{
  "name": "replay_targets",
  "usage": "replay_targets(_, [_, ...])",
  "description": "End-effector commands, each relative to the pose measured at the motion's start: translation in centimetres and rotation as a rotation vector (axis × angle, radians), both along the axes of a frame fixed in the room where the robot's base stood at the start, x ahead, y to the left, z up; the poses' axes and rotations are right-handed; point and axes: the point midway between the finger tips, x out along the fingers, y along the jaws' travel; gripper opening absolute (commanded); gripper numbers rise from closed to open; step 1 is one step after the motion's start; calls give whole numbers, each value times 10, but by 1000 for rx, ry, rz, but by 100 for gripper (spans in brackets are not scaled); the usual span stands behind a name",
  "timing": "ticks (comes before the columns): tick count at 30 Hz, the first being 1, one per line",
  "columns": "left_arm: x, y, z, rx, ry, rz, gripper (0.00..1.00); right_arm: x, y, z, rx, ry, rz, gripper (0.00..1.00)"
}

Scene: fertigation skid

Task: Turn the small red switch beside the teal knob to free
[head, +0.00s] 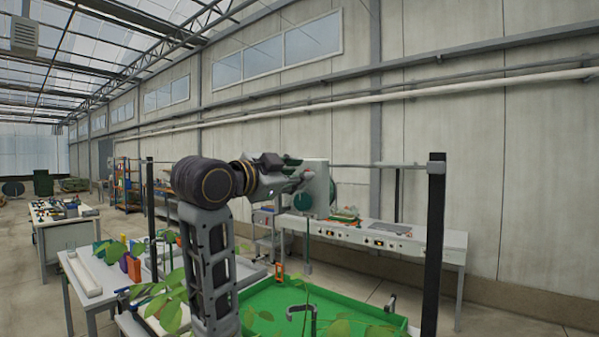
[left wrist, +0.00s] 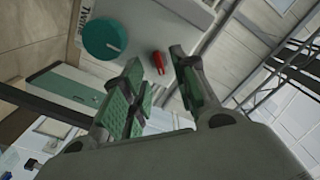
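The small red switch (left wrist: 159,62) sits on a light grey panel (left wrist: 172,18), to the right of the round teal knob (left wrist: 105,37) in the left wrist view. My left gripper (left wrist: 156,60) is open, its green-padded fingers on either side of the switch in that view. I see no clear contact between fingers and switch. In the head view my left gripper (head: 299,176) reaches in front of the panel (head: 317,190) and hides part of it. The switch cannot be made out there. My right gripper is not in view.
A long white bench (head: 440,238) stands along the wall behind the panel. A green tray (head: 270,302) with leafy plants lies in the foreground. A dark upright post (head: 434,240) stands to the right. Another table (head: 85,275) with small items is at the left.

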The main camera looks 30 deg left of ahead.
Motion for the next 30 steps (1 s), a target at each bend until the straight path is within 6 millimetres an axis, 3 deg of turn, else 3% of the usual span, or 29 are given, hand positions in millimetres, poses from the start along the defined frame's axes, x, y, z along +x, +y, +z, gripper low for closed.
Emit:
replay_targets(6, [15, -1, 0, 0, 0, 0, 29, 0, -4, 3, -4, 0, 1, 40])
replay_targets(17, [17, -1, 0, 1, 0, 0, 29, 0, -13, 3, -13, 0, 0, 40])
replay_targets(24, [17, -1, 0, 1, 0, 0, 0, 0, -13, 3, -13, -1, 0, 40])
replay_targets(30, [17, -1, 0, 0, 0, 0, 0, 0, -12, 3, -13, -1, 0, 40])
